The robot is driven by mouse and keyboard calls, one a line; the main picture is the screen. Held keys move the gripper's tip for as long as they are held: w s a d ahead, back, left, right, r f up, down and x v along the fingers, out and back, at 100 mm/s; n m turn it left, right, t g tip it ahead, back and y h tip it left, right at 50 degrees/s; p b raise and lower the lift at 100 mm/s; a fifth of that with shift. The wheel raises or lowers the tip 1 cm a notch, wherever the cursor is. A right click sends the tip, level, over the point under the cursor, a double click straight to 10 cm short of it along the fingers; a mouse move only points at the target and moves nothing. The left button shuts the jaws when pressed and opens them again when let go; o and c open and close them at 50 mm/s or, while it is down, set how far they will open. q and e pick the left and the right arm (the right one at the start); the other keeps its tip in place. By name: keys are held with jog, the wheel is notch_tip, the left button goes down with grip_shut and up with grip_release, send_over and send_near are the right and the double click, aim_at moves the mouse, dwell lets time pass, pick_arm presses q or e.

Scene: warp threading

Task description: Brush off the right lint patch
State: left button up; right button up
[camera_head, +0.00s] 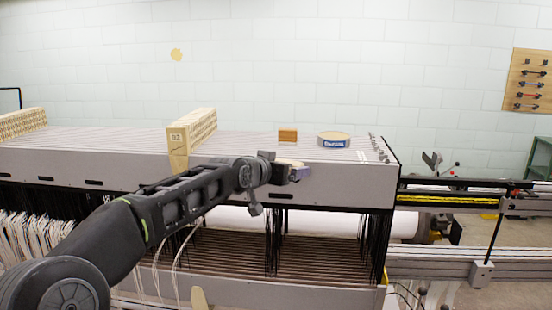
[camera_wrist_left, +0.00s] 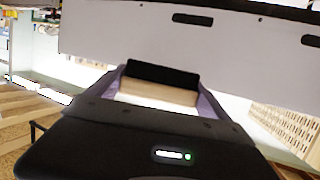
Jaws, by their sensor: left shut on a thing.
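My left gripper (camera_head: 296,174) is in front of the upper edge of the loom's grey front panel. It is shut on a brush-like piece with a pale wooden body and a black strip, seen between its purple fingers in the left wrist view (camera_wrist_left: 160,92). In the head view the pale body of this brush (camera_head: 289,162) shows just above the fingers. I cannot make out a lint patch for certain. Small pale marks (camera_head: 364,155) show on the loom top to the right of the gripper. My right gripper is not in view.
Dark threads hang below the front panel (camera_head: 345,185). Rails extend to the right.

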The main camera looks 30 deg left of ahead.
pick_arm(q)
jog(key=shift+d+f, duration=0.3)
jog(key=shift+f, duration=0.05)
jog(key=d+f+m+h, duration=0.1)
jog(key=d+f, duration=0.3)
jog(key=f, duration=0.5)
jog(key=d+f, duration=0.4)
jog(key=f, duration=0.6)
jog(key=s+d+f, duration=0.2)
jog(key=s+f, duration=0.3)
jog(key=f, duration=0.2)
jog(key=s+d+f+n+y, duration=0.1)
jog(key=s+d+f, duration=0.2)
jog(key=s+f, duration=0.2)
notch_tip(320, 180, down, 3)
jog(key=shift+d+r, duration=0.15)
jog(key=shift+d, duration=0.2)
